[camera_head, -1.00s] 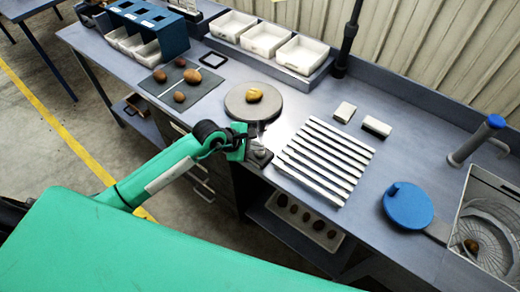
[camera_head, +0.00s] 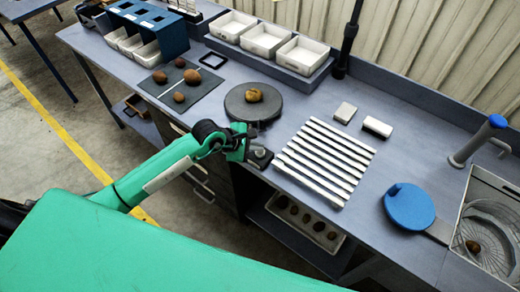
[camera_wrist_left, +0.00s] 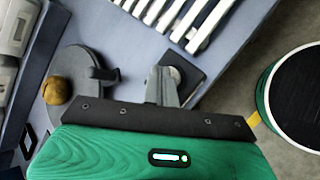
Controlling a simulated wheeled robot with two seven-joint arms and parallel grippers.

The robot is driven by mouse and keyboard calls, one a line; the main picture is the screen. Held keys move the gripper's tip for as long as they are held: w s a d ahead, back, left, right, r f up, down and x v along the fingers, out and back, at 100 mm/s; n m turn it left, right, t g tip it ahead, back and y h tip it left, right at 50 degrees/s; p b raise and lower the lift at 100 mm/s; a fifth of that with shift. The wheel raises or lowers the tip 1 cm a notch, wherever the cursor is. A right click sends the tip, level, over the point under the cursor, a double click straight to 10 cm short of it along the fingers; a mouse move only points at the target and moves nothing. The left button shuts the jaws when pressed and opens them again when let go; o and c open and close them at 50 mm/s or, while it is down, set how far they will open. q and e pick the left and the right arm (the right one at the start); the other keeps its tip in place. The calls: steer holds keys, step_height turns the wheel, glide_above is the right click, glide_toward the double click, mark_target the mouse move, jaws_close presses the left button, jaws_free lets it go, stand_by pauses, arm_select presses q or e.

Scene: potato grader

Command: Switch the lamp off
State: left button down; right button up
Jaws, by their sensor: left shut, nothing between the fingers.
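The black lamp post (camera_head: 347,42) stands at the back edge of the bench; its top is out of view. No bright pool of light lies on the bench. A small dark switch box (camera_head: 259,158) with a round metal knob sits at the bench's front edge, and it also shows in the left wrist view (camera_wrist_left: 196,80). My left gripper (camera_head: 250,149) is shut and empty, right at the box. In the left wrist view its fingertips (camera_wrist_left: 163,84) overlap the knob; whether they touch it I cannot tell. My right gripper is not in view.
A round turntable (camera_head: 240,111) with a potato (camera_head: 253,95) stands just behind my left gripper. A slatted white rack (camera_head: 325,160) lies close on the right. A dark mat (camera_head: 163,92) with several potatoes is on the left. White bins (camera_head: 266,40) stand at the back.

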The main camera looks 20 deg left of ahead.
arm_select(q)
steer(key=shift+r+p, duration=0.65)
steer(key=shift+r, duration=0.6)
steer(key=shift+r+p, duration=0.7)
steer(key=shift+r, duration=1.1)
